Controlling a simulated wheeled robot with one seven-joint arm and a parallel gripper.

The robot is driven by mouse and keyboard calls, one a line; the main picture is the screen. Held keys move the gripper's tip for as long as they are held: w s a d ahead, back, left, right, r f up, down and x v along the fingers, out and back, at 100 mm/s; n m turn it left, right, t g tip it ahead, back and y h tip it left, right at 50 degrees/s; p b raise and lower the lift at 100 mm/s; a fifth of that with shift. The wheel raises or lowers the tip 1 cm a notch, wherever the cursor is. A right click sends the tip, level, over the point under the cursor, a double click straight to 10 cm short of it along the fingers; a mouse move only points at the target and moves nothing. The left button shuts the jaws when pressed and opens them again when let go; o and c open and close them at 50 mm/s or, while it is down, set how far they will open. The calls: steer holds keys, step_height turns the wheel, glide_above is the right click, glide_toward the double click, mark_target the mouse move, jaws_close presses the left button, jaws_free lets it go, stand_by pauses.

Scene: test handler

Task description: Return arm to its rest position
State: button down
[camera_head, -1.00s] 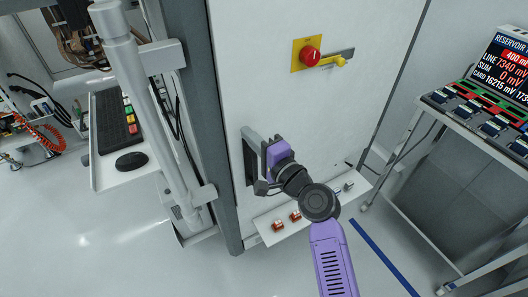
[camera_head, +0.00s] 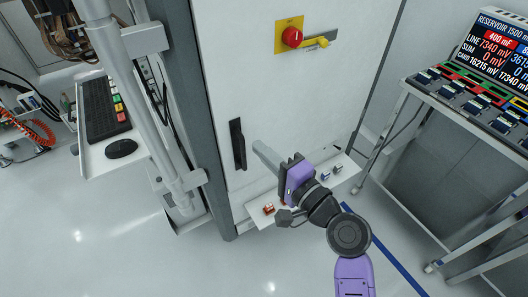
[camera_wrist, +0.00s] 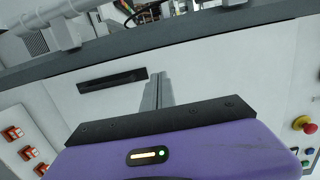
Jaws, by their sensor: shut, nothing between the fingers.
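My purple and black gripper (camera_head: 258,147) is in front of the white cabinet (camera_head: 225,60). Its grey fingers are together and hold nothing. They point left toward the black recessed handle (camera_head: 238,145) and look apart from it. In the wrist view the closed fingers (camera_wrist: 157,88) show upright above the purple gripper body. The black handle (camera_wrist: 112,80) lies just left of them, on the white panel. My arm extends down to the bottom edge of the head view.
A red knob (camera_head: 292,37) with a yellow lever is above. A low shelf (camera_head: 255,218) with red switches (camera_head: 268,209) is beneath my gripper. A cart (camera_head: 400,90) with a display is at right, and a keyboard tray (camera_head: 105,155) at left. Open floor (camera_head: 90,220) lies lower left.

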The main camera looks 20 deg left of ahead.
steer(key=shift+s+d, duration=0.1)
steer(key=shift+d, duration=0.05)
stand_by(0.4)
steer(key=w+d+r+n+t+h, duration=0.1)
steer(key=w+d+t+h, duration=0.1)
steer(key=d+t+h, duration=0.35)
steer(key=s+d+f+n+t+h, duration=0.1)
steer(key=s+d+f+t+h, duration=0.1)
steer(key=s+d, duration=0.45)
steer(key=s+d+f+t+h, duration=0.1)
steer(key=s+d+f+h, duration=0.2)
steer(key=d, duration=0.7)
steer(key=s+d+n+g+h, duration=0.1)
steer(key=s+d, duration=0.3)
steer(key=s, duration=0.5)
steer(key=s+d+f+n+h, duration=0.1)
steer(key=s+d+h, duration=0.1)
steer(key=s+d, duration=0.3)
steer(key=s+d+n+g+h, duration=0.1)
steer(key=s+d, duration=0.3)
steer(key=s, duration=1)
steer(key=shift+d+f+n+g+h, duration=0.15)
steer(key=shift+f+n+g+h, duration=0.2)
steer(key=shift+n+h, duration=0.25)
steer(key=shift+s, duration=0.1)
